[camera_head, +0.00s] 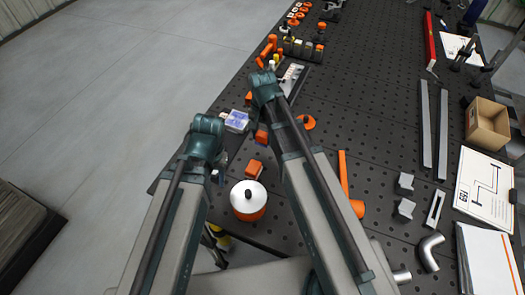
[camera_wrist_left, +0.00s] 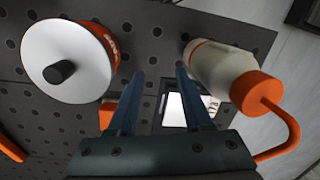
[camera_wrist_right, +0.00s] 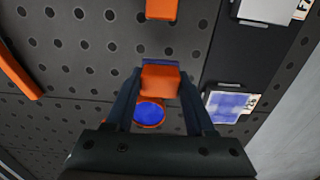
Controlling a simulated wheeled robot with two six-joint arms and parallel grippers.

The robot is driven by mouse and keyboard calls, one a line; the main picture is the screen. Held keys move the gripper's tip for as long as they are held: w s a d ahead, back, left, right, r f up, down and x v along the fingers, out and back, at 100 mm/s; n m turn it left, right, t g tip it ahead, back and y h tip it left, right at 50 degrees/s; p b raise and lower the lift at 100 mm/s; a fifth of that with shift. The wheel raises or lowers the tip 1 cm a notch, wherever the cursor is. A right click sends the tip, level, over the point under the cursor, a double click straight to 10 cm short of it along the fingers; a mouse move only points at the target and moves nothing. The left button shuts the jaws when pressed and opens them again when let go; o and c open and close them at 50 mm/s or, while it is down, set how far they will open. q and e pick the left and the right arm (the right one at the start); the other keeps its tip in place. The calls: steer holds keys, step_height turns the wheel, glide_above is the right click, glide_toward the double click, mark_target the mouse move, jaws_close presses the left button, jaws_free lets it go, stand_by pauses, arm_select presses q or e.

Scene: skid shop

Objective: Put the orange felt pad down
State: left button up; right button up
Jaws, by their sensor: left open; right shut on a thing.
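The orange felt pad (camera_wrist_right: 160,80) looks like a small orange block in the right wrist view, held between the fingers of my right gripper (camera_wrist_right: 160,88). My right gripper is shut on it, above the dark perforated bench. Its underside and its gap to the bench cannot be judged. My left gripper (camera_wrist_left: 160,80) is open and empty, above the near bench end between a white-topped orange pot (camera_wrist_left: 68,60) and a white bottle with an orange spout (camera_wrist_left: 222,72).
A blue-centred orange round piece (camera_wrist_right: 149,112) lies near my right fingers. A blue-and-white box (camera_head: 237,121) and an orange block (camera_head: 255,167) lie near my arms. The pot (camera_head: 248,200) stands between my arms. Open bench (camera_head: 365,125) lies to the right.

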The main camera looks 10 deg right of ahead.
arm_select(q)
step_height(320, 180, down, 2)
steer(key=shift+f+b, duration=0.1)
steer(key=shift+b, duration=0.35)
arm_select(e)
step_height(320, 180, down, 2)
steer(key=shift+f, duration=0.1)
arm_select(q)
step_height(320, 180, down, 4)
steer(key=b, duration=0.3)
steer(key=shift+r+b, duration=0.25)
steer(key=shift+b, duration=0.05)
arm_select(e)
step_height(320, 180, down, 4)
steer(key=shift+r, duration=0.25)
arm_select(q)
steer(key=shift+f, duration=0.15)
arm_select(e)
steer(key=shift+f, duration=0.15)
steer(key=o, duration=1.2)
